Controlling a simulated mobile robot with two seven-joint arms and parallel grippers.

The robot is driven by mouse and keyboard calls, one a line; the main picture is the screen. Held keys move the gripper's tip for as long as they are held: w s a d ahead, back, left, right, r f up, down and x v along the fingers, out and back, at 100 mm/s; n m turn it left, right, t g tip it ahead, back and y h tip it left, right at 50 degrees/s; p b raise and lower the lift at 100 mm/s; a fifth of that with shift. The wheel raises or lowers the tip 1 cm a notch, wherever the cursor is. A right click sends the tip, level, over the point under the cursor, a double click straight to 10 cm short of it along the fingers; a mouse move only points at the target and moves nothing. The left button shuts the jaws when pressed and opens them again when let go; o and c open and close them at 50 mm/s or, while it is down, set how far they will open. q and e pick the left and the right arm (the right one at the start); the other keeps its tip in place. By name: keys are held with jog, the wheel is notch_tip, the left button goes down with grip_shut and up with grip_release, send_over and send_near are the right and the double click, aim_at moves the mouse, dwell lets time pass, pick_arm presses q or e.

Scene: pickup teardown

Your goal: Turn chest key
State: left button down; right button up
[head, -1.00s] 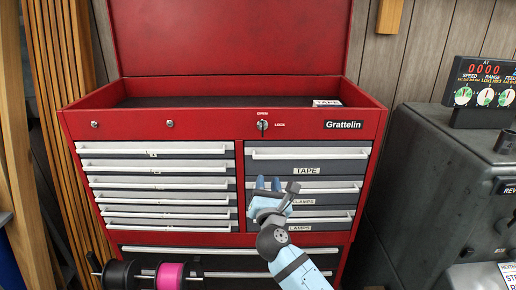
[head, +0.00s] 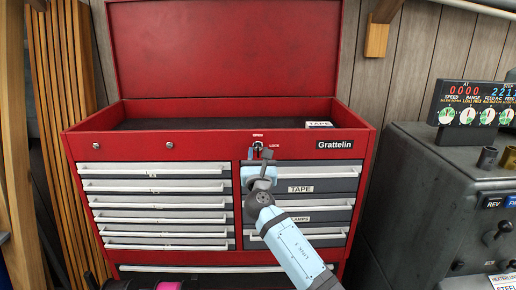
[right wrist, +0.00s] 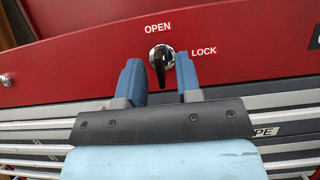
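The red tool chest (head: 220,144) stands ahead with its lid up. Its key (right wrist: 161,62) sits in a round lock on the red front panel, between the "OPEN" label above and the "LOCK" label to the right. In the right wrist view the key's dark grip is roughly upright. My right gripper (right wrist: 158,75) is open, with its blue fingers on either side of the key and a gap to each. In the head view the right gripper (head: 260,160) is just below the lock and partly hides the key. My left gripper is not in view.
White-handled drawers (head: 155,187) fill the chest front below the panel; the right ones carry labels such as "TAPE". A grey machine (head: 445,190) with a digital readout (head: 475,103) stands close on the right. Wooden slats (head: 60,140) lean at the left.

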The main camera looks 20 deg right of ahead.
jog(key=shift+x, duration=1)
grip_shut()
